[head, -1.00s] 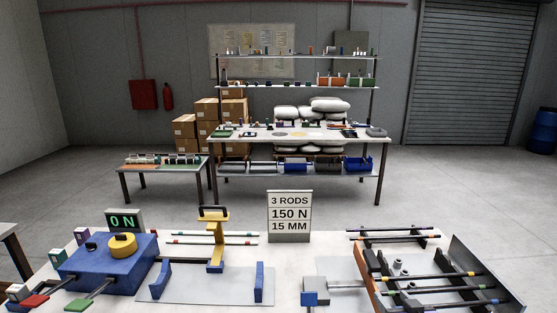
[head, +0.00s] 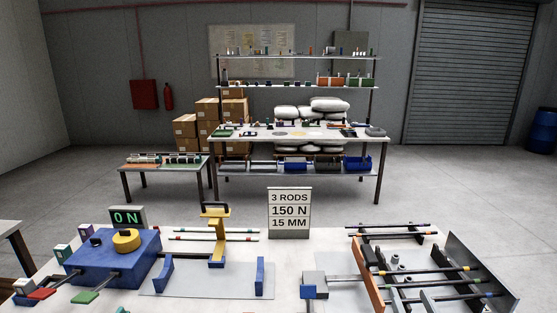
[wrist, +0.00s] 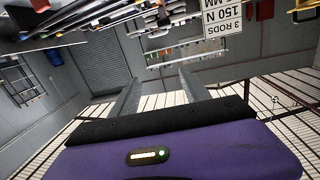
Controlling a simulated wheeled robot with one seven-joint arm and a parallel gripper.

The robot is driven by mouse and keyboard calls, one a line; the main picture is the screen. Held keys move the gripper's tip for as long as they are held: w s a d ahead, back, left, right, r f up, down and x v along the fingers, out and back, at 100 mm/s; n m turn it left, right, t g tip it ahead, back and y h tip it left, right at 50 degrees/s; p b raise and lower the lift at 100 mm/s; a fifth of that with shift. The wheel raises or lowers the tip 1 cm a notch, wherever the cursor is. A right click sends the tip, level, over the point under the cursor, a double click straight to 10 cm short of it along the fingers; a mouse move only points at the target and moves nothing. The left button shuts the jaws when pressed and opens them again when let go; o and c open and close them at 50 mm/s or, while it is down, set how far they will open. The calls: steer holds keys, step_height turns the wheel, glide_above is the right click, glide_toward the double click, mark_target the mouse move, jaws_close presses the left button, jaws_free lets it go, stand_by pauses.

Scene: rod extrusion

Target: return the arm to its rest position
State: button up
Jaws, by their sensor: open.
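My gripper (wrist: 159,82) shows in the wrist view, with its two grey fingers apart and nothing between them. Its purple body with a small lit strip fills the bottom of that view. The wrist view is tilted, nearly upside down, and the workbench edge and the sign appear at its top. The arm and gripper do not show in the head view. The sign (head: 290,212) reading 3 RODS, 150 N, 15 MM stands upright on the near workbench (head: 205,306); it also shows in the wrist view (wrist: 222,18).
On the near bench stand a blue box (head: 113,257) with a yellow knob, a 0 N display (head: 127,217), a yellow press (head: 217,237) and a rod rack (head: 374,280) at right. A shelved bench (head: 300,133) stands farther back. Open floor lies between.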

steer(key=s+a, duration=0.3)
steer(key=s, duration=1.2)
steer(key=s+a+f+n+g+y, duration=0.1)
steer(key=s+a, duration=0.2)
steer(key=s, duration=1.2)
steer(key=s+a+g+y, duration=0.1)
steer(key=s+a, duration=0.3)
steer(key=s, duration=1)
steer(key=shift+s+f+n, duration=0.15)
steer(key=shift+s+n, duration=0.25)
